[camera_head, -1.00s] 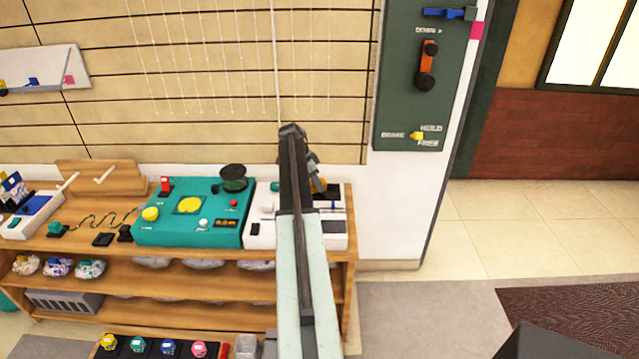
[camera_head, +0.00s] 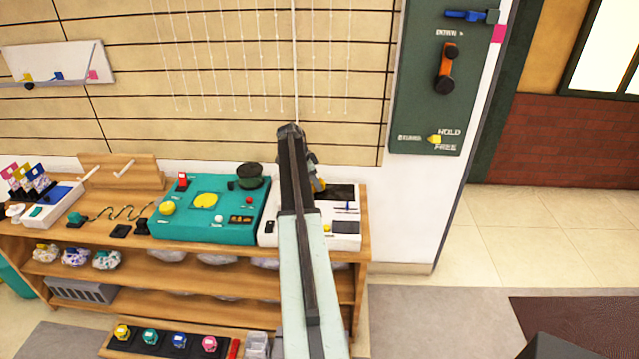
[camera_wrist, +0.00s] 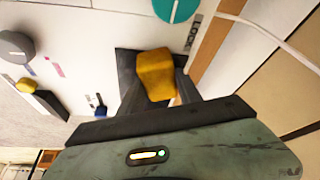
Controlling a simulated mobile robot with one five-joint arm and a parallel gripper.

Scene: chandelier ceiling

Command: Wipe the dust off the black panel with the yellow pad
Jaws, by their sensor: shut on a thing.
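The yellow pad (camera_wrist: 156,70) is held between the dark fingers of my gripper (camera_wrist: 157,88) in the wrist view. In the head view only a bit of the pad (camera_head: 320,186) shows beside my gripper (camera_head: 314,178). The black panel (camera_head: 342,191) is a dark rectangle on top of the white console (camera_head: 345,241), just right of my gripper and partly hidden by it. In the wrist view a dark surface, apparently the panel (camera_wrist: 124,60), shows behind the pad. I cannot tell whether the pad touches it, and dust cannot be made out.
A teal console (camera_head: 215,232) stands close left of the white one on the wooden shelf unit (camera_head: 300,253). A dark green cup (camera_head: 249,178) stands on its back edge. A green wall panel (camera_head: 425,110) with handles is at the right. Open floor (camera_head: 540,235) lies right of the shelf.

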